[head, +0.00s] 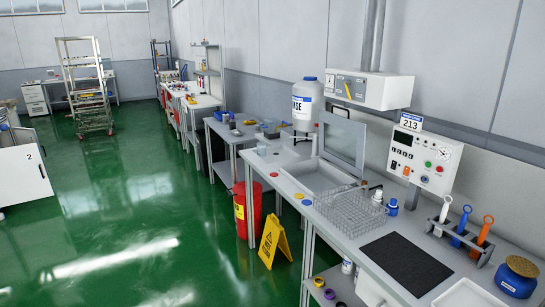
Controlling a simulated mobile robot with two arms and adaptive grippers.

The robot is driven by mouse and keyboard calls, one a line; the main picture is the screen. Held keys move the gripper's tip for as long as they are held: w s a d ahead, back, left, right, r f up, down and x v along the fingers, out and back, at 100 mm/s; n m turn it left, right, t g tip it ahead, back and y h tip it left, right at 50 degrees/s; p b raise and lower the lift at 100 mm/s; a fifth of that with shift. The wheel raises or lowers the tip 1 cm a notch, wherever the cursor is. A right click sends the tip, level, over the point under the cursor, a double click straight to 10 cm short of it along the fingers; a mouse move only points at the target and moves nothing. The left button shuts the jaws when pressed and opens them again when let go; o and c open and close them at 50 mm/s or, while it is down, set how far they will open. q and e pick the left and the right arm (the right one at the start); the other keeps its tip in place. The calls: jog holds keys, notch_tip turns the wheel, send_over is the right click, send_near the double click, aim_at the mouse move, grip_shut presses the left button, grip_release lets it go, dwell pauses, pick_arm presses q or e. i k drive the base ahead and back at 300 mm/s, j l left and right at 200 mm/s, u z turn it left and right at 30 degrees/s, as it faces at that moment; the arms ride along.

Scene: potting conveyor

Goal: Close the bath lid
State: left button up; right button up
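The bath (298,184) is a light grey basin set into the long workbench along the right wall. Its lid (343,138) is a grey-framed panel with a paler middle. The lid stands raised, nearly upright, at the back edge of the bath, so the bath's opening is uncovered. Neither of my grippers shows in the head view.
A wire basket (348,212) stands just right of the bath, with small bottles (392,207) behind it. A large white container (306,105) stands left of the lid. A yellow floor sign (274,238) and red bin (248,208) stand before the bench. Green floor leftward is open.

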aim_at(359, 128)
jog(key=i+j+u, duration=0.25)
jog(key=i, duration=0.65)
jog(key=i+j+u, duration=0.1)
jog(key=i+u, duration=0.15)
jog(key=i, duration=0.7)
